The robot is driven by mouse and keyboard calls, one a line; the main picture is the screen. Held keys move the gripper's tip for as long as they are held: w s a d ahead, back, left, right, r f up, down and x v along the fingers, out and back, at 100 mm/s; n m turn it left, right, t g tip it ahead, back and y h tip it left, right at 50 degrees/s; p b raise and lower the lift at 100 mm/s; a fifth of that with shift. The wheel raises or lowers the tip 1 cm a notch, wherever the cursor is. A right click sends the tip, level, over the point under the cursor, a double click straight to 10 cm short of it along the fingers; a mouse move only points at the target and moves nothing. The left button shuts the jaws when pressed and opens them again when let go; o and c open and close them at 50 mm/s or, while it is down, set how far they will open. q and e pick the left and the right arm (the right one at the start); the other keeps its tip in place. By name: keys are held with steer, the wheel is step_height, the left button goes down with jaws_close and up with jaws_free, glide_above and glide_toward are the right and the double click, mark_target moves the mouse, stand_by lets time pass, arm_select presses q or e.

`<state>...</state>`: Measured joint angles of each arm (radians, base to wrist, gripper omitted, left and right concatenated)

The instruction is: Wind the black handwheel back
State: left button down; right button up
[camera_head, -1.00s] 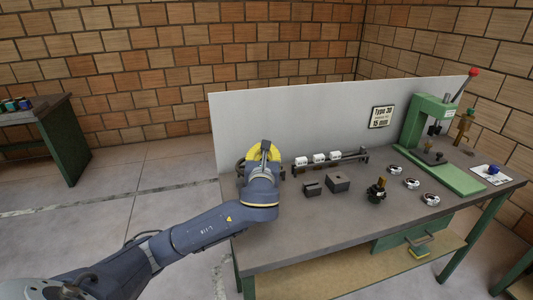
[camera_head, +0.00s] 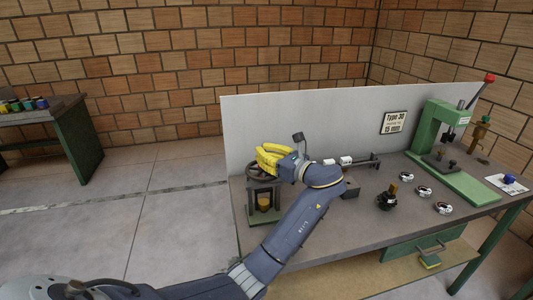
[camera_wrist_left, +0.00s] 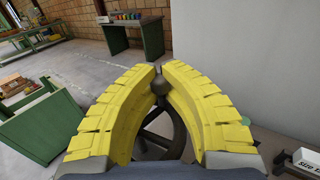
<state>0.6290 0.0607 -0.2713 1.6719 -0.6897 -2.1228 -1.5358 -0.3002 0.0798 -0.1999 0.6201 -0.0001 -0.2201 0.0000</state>
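The black handwheel (camera_head: 254,174) tops a small press with a green base (camera_head: 262,217) at the bench's left end. A yellowish cylinder (camera_head: 264,203) stands under it. My left gripper (camera_head: 264,158), with yellow curved fingers, reaches over the wheel from the right and hides part of it. In the left wrist view the fingers (camera_wrist_left: 159,78) close around the wheel's dark round knob (camera_wrist_left: 159,86) near their tips and seem to touch it on both sides. The dark rim and spokes (camera_wrist_left: 166,130) show below, between the fingers. My right gripper is in neither view.
A pale panel (camera_head: 300,120) stands behind the bench. To the right are a rail with white blocks (camera_head: 345,160), a dark block (camera_head: 351,187), a black fixture (camera_head: 387,199), several white round parts and a green press (camera_head: 433,133). Open floor lies left.

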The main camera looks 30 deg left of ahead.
arm_select(q)
steer(key=shift+s+a+r+n+g, duration=0.1)
steer(key=shift+s+a+n+g, duration=0.1)
steer(key=shift+n+g, duration=0.65)
steer(key=shift+s+a+n+g, duration=0.15)
steer(key=shift+n+g, duration=0.35)
steer(key=shift+g, duration=0.8)
steer(key=shift+s+a+r+n+g, duration=0.1)
steer(key=shift+s+a+n+g, duration=0.1)
steer(key=shift+n+g, duration=0.65)
steer(key=shift+g, duration=0.3)
steer(key=c, duration=1.3)
jaws_free()
steer(key=shift+f, duration=0.1)
steer(key=w+d, duration=0.2)
steer(key=d, duration=0.9)
steer(key=shift+d, duration=0.35)
